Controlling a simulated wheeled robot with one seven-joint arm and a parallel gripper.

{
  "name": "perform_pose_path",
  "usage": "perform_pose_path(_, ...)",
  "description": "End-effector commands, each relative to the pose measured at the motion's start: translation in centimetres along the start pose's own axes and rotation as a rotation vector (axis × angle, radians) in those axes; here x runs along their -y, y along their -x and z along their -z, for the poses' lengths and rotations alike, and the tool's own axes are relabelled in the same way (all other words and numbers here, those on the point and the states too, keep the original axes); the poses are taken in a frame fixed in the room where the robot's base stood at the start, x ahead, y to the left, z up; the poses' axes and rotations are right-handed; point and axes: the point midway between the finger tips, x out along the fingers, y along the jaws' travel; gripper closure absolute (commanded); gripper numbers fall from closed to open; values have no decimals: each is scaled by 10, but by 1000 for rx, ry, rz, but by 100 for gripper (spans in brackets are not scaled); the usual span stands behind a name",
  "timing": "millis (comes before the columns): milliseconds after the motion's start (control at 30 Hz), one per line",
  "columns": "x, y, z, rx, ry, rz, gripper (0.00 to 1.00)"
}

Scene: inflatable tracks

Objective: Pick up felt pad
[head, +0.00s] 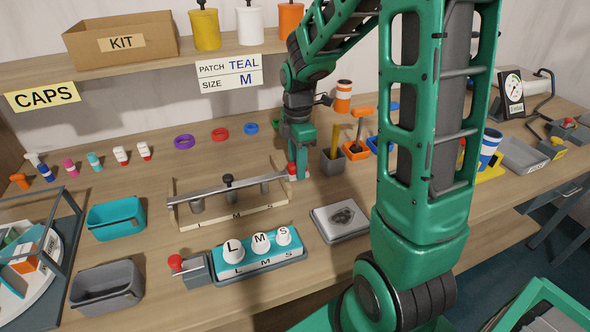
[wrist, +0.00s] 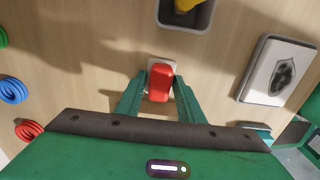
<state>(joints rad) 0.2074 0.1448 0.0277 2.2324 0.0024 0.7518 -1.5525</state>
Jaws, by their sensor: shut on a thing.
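My gripper (wrist: 159,84) points down at the bench. Its two green fingers are shut on a small red block (wrist: 160,82), which is probably the felt pad. A pale square (wrist: 163,64) shows around the block's far end; I cannot tell whether it is part of the block or lies beneath it. In the head view my gripper (head: 298,165) is at the right end of the metal bar rack, and the red block (head: 291,169) shows at its tip. I cannot tell if the block touches the bench.
A grey cup (head: 333,162) with a yellow-handled tool stands just right of my gripper. A grey tray with a dark-marked plate (head: 341,218) lies in front. The metal bar rack (head: 228,187) is close on the left. Coloured rings (head: 220,134) lie behind to the left.

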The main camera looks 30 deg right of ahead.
Motion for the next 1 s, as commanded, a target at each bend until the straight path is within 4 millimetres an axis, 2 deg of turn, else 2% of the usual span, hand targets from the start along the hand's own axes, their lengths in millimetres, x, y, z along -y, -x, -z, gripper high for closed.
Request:
perform_pose_path(133, 0, 3, 0, 0, 0, -1, 87)
perform_pose_path(233, -1, 13, 0, 0, 0, -3, 87)
perform_pose_path(500, -1, 62, 0, 0, -1, -5, 87)
perform_pose_path(700, 0, 91, 0, 0, 0, -2, 87)
perform_pose_path(1000, 0, 101, 0, 0, 0, 1, 87)
